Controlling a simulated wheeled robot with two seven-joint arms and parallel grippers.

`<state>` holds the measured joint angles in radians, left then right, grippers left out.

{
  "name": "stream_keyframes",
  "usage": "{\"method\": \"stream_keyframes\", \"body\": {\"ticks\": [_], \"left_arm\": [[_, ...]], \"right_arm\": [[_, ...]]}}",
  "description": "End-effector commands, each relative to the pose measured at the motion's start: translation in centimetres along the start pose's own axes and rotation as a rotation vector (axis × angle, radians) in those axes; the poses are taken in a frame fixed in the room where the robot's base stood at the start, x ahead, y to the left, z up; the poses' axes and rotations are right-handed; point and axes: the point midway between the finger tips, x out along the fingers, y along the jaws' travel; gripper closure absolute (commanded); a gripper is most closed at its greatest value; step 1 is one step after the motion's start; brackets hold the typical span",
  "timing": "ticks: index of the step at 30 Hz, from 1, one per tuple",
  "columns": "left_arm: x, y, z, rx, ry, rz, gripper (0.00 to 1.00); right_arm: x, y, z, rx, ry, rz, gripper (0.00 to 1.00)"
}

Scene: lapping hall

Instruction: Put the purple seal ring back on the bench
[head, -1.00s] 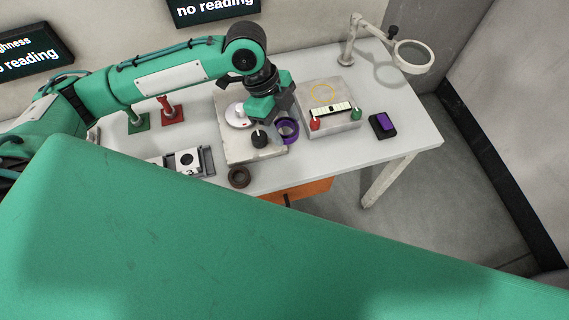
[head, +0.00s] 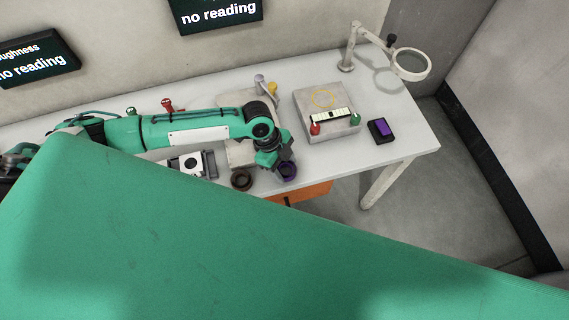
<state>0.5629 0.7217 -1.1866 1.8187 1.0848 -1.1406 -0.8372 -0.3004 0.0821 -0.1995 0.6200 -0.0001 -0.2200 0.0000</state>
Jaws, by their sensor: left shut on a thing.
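The purple seal ring (head: 288,172) is at the front edge of the white bench (head: 405,152), right of a dark brown ring (head: 241,181). My left gripper (head: 284,164) is shut on the purple ring, reaching down over it from behind. Whether the ring touches the bench top is hard to tell. The jaws partly hide its far side. My right gripper is not in view.
A grey block (head: 340,126) with red and green knobs stands right of the gripper. Beyond it are a black box with a purple top (head: 382,130) and a magnifier on an arm (head: 410,66). A metal fixture (head: 190,165) stands left. My green body covers the foreground.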

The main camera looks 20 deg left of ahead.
Motion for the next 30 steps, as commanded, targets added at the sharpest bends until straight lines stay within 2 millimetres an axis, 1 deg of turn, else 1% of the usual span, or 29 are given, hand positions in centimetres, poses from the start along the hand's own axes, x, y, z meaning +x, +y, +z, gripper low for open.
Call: {"method": "stream_keyframes", "body": {"ticks": [2,11,12,14,15,25,28,30], "left_arm": [[0.3,0.0,0.1,0.001,0.000,0.000,0.72],[0.5,0.0,0.2,0.001,0.000,-0.001,0.72],[0.6,0.0,0.2,0.001,0.000,-0.001,0.43],[0.5,0.0,0.2,0.001,0.000,-0.001,0.31],[0.5,0.0,0.2,0.001,0.000,-0.001,0.23],[0.5,-0.1,0.2,0.000,-0.001,-0.001,0.23],[0.1,-0.1,0.2,0.000,-0.002,-0.002,0.23],[-0.6,-0.1,0.3,0.000,-0.001,-0.004,0.23]], "right_arm": [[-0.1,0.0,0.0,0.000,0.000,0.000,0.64],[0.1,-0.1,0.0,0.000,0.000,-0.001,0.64],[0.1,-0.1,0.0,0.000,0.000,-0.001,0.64],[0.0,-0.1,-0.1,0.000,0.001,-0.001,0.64],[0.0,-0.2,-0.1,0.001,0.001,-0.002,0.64],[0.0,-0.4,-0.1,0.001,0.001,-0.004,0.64],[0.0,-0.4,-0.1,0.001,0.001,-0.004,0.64],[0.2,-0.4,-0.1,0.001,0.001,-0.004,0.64]]}}
